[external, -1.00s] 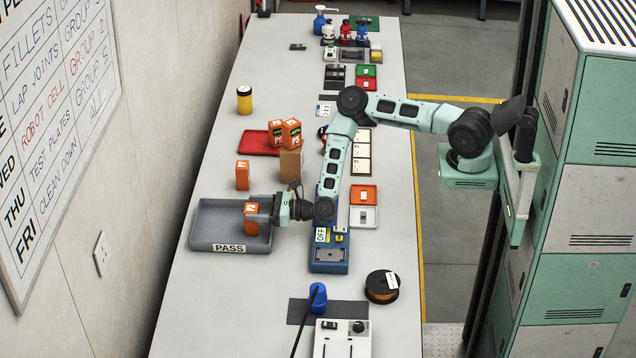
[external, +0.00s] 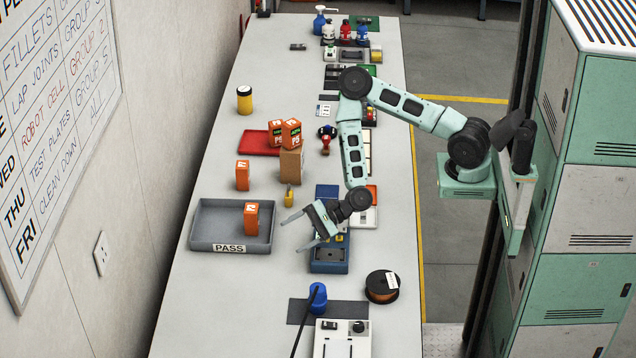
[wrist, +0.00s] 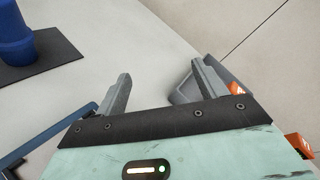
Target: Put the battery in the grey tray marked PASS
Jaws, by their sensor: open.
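An orange battery (external: 251,218) stands upright inside the grey tray (external: 204,238) marked PASS, right of the tray's middle in the external view. My gripper (external: 299,233) is open and empty, to the right of the tray and apart from it, above the table near the blue device. In the wrist view the two fingers of my gripper (wrist: 160,85) are spread with nothing between them. Part of the grey tray (wrist: 186,93) shows behind the right finger, with a bit of orange beside it.
Another orange battery (external: 243,175) stands behind the tray. More orange batteries are at the red tray (external: 252,143) and on a brown box (external: 291,165). A blue charger-like device (external: 328,262) lies below my gripper. A wire spool (external: 381,287) and a blue cylinder (external: 318,297) stand nearer the front.

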